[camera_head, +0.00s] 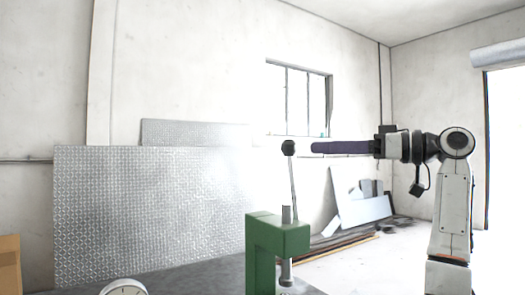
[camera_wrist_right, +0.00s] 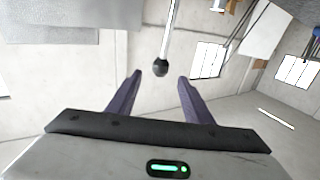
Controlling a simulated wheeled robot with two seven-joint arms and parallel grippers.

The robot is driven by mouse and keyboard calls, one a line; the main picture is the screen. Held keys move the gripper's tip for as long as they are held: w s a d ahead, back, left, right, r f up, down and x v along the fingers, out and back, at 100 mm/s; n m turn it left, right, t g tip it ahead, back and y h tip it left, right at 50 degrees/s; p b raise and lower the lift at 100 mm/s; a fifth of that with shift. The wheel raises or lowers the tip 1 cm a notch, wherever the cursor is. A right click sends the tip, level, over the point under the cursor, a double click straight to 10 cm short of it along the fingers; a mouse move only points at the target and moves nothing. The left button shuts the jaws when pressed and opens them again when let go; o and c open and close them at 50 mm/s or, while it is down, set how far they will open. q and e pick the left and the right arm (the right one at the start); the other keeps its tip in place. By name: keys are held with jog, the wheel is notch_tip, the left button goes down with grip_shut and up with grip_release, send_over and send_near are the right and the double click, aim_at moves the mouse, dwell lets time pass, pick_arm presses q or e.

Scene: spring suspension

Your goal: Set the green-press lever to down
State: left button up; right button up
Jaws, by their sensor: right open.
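The green press (camera_head: 278,245) stands at the bottom middle of the head view, its lower part cut off by the frame. Its thin metal lever (camera_head: 293,182) points up with a slight lean to the left and ends in a black ball knob (camera_head: 288,147). My right gripper (camera_head: 314,147) comes in from the right at about the knob's height, a little to the right of it. In the right wrist view the gripper (camera_wrist_right: 159,76) is open and empty, with the knob (camera_wrist_right: 160,67) lined up between and just beyond its fingertips. My left gripper is not in view.
A grey bench top (camera_head: 205,277) lies under the press, with a round dial (camera_head: 125,288) at its front. Large tread-plate sheets (camera_head: 150,215) stand behind. A cardboard box (camera_head: 9,262) is at the left edge. Panels (camera_head: 360,208) lean on the far wall. The air around the knob looks clear.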

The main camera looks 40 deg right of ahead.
aim_at(295, 147)
jog(key=p+x, duration=0.1)
jog(key=x, duration=0.7)
jog(key=shift+w+a+r+p, duration=0.1)
jog(key=shift+a+r+p, duration=0.05)
jog(key=shift+p, duration=0.2)
jog(key=shift+x, duration=0.8)
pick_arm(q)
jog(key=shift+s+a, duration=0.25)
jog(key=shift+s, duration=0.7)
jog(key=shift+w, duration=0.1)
pick_arm(e)
jog(key=shift+c, duration=0.7)
grip_shut()
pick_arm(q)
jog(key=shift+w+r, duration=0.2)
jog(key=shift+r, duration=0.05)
